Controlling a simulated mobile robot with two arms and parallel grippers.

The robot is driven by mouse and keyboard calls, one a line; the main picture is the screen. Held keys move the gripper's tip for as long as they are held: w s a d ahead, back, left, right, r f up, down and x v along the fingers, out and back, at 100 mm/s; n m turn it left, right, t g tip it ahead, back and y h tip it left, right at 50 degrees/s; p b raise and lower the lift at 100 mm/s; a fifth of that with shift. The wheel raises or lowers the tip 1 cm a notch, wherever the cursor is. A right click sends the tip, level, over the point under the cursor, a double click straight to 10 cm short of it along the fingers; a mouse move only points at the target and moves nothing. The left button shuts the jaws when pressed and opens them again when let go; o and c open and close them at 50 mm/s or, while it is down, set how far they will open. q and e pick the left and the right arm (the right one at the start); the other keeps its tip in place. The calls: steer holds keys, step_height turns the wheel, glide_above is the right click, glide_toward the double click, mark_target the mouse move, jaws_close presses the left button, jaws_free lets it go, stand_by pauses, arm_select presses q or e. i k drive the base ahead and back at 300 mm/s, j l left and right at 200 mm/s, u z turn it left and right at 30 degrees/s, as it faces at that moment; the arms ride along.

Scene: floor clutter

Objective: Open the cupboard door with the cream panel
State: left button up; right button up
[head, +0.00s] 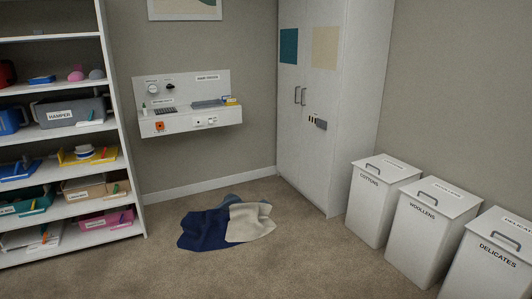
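A tall white cupboard (314,151) stands in the back right corner of the room. Its left door carries a teal panel (289,46). Its right door carries a cream panel (325,47). Two upright bar handles sit side by side near the line between the doors; the right one (303,96) is on the cream-panel door. Both doors look shut. A small dark and grey fitting (320,124) is on the cream-panel door below the handle. Neither of my grippers shows in the head view.
Dark blue and cream cloths (247,223) lie on the floor before the cupboard. Lidded bins (381,203) line the right wall, the nearest beside the cupboard. A loaded shelf unit (130,150) stands left, a wall console (189,122) at the back. The front carpet is clear.

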mark_target(325, 28)
steer(key=i+j+z, duration=0.1)
steer(key=i, duration=0.55)
steer(key=i+j, duration=0.1)
steer(key=i, duration=0.5)
steer(key=i+j+z, duration=0.15)
steer(key=i, duration=0.5)
